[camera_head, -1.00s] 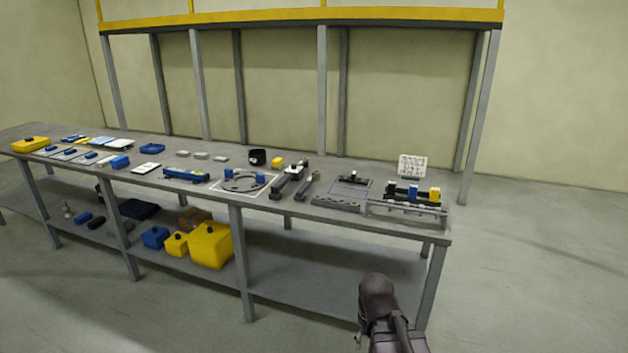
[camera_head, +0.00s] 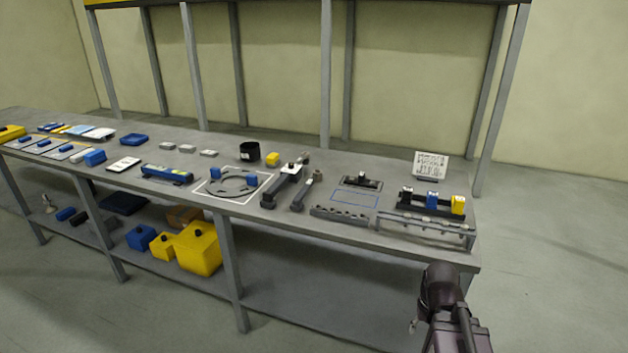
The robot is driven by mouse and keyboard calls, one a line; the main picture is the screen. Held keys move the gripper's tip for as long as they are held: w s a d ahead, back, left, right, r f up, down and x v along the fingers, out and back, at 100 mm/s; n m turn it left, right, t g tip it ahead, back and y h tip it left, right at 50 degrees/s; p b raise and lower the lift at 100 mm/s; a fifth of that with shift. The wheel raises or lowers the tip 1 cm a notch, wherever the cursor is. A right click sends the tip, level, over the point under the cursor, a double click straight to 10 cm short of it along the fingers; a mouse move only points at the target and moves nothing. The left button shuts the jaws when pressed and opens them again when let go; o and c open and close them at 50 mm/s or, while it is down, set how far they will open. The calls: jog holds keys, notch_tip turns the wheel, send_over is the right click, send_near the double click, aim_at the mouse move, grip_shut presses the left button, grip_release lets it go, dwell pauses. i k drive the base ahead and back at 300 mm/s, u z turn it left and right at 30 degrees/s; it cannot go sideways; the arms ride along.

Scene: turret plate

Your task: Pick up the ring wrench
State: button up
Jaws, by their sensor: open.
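I cannot tell for sure which item is the ring wrench. Two long dark tools lie side by side on the bench. The slimmer grey tool (camera_head: 306,192) on the right is a possible match. The bulkier tool (camera_head: 284,186) on the left has a white patch near its far end. A dark part of my arm shows at the bottom right, in front of the bench's right end. My gripper's fingers are not visible in this view, and nothing near the tools touches them.
The grey bench (camera_head: 330,232) carries a ring-shaped plate (camera_head: 233,183) with blue blocks, a slotted rail (camera_head: 345,215), a rack (camera_head: 430,228), a black cup (camera_head: 249,151) and a white sign (camera_head: 431,165). Yellow boxes (camera_head: 199,248) sit on the lower shelf. The floor at right is clear.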

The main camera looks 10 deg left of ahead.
aim_at(317, 174)
jog(key=u, duration=0.25)
jog(key=i, duration=1.2)
jog(key=u, duration=0.55)
